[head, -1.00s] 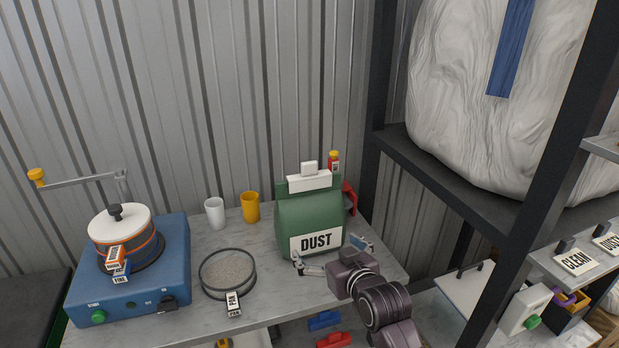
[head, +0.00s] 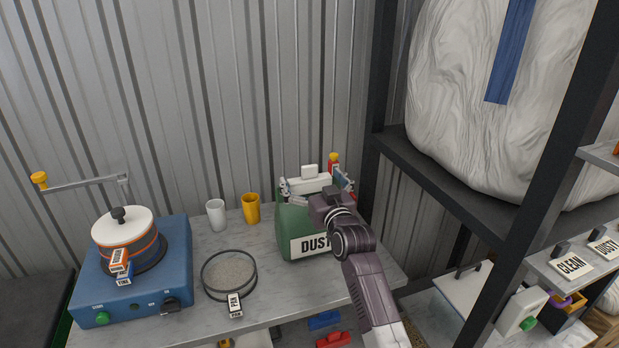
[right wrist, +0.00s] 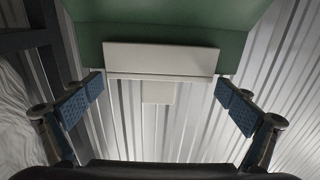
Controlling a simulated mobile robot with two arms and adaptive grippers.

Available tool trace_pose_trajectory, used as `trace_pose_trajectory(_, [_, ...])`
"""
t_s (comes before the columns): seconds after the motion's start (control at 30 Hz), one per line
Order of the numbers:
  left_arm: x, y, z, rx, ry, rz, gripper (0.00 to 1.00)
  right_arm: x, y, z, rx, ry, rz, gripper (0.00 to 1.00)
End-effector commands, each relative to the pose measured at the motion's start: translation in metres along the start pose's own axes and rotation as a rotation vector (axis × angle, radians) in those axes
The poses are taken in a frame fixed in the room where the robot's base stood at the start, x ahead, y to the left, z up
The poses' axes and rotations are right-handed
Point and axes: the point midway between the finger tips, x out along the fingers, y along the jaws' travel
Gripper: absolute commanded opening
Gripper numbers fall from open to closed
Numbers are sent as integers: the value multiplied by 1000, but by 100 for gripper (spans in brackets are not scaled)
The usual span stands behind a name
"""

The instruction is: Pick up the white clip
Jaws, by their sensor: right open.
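The white clip (head: 309,184) sits across the top edge of the green bag (head: 292,226) labelled DUST, which stands on the grey table. My right gripper (head: 316,186) is open at the top of the bag, with one finger near each end of the clip. In the right wrist view, the clip (right wrist: 160,60) lies ahead, centred between the two blue-padded fingers (right wrist: 157,100) and apart from both. The green bag (right wrist: 170,22) fills the top of that view. My right arm hides the bag's right part in the head view. My left gripper is not in view.
A red bottle with a yellow cap (head: 333,163) stands just behind the bag. Yellow (head: 251,208) and white (head: 216,214) cups, a round sieve (head: 229,274) and a blue machine (head: 133,275) are to the left. A dark shelf post (head: 384,80) rises at right.

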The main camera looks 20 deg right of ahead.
Motion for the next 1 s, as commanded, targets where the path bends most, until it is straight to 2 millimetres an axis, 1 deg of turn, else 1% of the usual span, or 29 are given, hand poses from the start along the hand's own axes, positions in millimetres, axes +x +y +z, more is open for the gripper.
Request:
trace_pose_trajectory(0.03, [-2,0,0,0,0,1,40,5,0,-1,-1,-1,0,100])
trace_pose_trajectory(0.13, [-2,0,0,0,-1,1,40,10,0,0,-2,-1,0,100])
trace_pose_trajectory(0.4, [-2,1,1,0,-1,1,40,11,0,1,-1,-1,0,100])
trace_pose_trajectory(0.73, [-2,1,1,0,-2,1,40,11,0,1,-1,-1,0,64])
trace_pose_trajectory(1.0, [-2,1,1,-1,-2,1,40,11,0,0,-1,0,0,62])
